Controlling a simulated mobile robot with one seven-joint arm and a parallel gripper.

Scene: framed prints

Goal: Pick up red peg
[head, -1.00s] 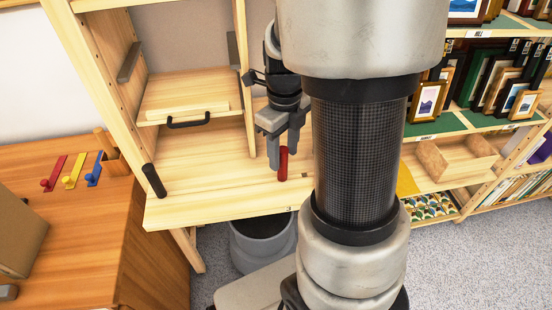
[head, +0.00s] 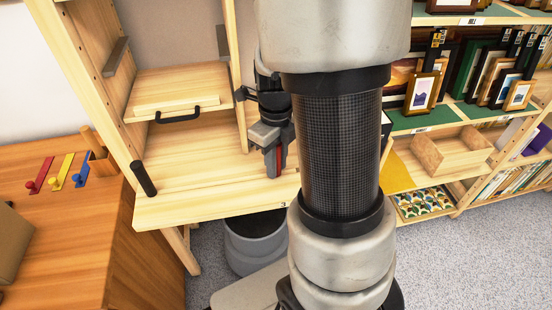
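The red peg (head: 279,156) stands upright at the front of the pale wooden bench shelf, just left of my arm in the head view. My gripper (head: 277,162) points down around it, one grey finger on each side. Only a narrow red strip of the peg shows between the fingers; the rest is hidden. I see no clear gap beside the peg, but the view is too small to tell whether the fingers press on it.
My own arm column blocks the middle. The bench shelf (head: 205,178) is mostly clear left of the gripper. A grey bin (head: 255,245) is below. Framed pictures and a wooden box (head: 452,152) fill shelves at right.

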